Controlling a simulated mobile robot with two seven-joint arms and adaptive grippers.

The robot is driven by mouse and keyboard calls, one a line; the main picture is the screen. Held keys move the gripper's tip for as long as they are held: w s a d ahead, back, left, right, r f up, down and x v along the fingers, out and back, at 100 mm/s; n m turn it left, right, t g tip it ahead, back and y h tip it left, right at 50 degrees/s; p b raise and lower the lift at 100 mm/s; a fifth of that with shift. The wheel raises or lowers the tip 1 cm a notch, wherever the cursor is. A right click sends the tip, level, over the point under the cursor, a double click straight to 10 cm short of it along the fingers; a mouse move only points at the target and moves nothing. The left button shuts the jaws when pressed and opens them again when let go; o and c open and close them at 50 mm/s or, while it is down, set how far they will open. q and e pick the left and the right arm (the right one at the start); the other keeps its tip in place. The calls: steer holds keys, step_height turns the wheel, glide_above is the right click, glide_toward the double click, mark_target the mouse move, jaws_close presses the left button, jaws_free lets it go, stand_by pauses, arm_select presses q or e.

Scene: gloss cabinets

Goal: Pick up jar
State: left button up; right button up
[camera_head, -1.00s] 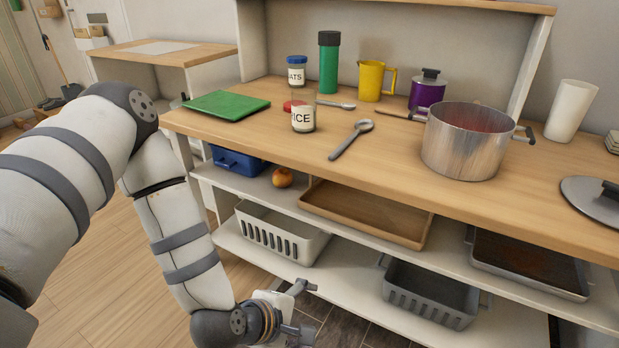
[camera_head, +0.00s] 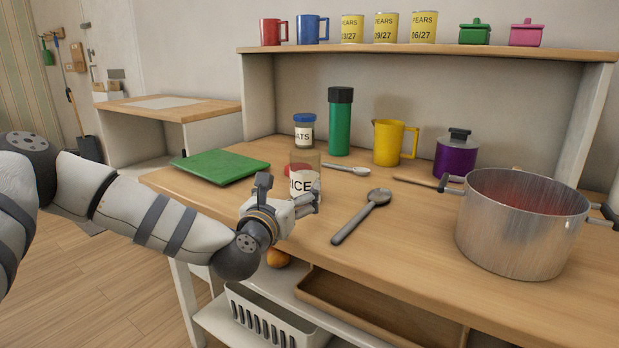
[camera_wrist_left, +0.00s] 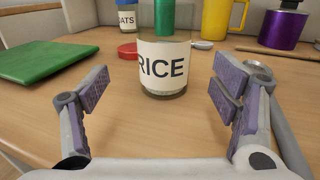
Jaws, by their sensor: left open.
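A clear glass jar with a white RICE label (camera_head: 304,183) stands upright near the counter's front edge. My left gripper (camera_head: 289,200) is in front of it in the head view, hiding its lower part. In the left wrist view the rice jar (camera_wrist_left: 165,65) stands ahead, framed between the open fingers of my left gripper (camera_wrist_left: 155,95), with bare counter between. A second jar, blue-lidded and labelled OATS in part (camera_head: 304,131), stands farther back; it also shows in the left wrist view (camera_wrist_left: 127,20). My right gripper is not in view.
A green board (camera_head: 218,166) lies left of the rice jar, and a red lid (camera_wrist_left: 128,51) lies just behind it. A grey spoon (camera_head: 362,216) and a large pot (camera_head: 522,225) are to the right. A green bottle (camera_head: 340,124) and yellow pitcher (camera_head: 396,143) stand behind.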

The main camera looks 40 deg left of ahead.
mark_target(306, 176)
arm_select(q)
steer(key=x, duration=0.9)
steer(key=shift+w+d+f+b, duration=0.1)
steer(key=shift+d+f+b, duration=0.1)
steer(key=shift+d+b, duration=0.1)
steer(key=c, duration=1.5)
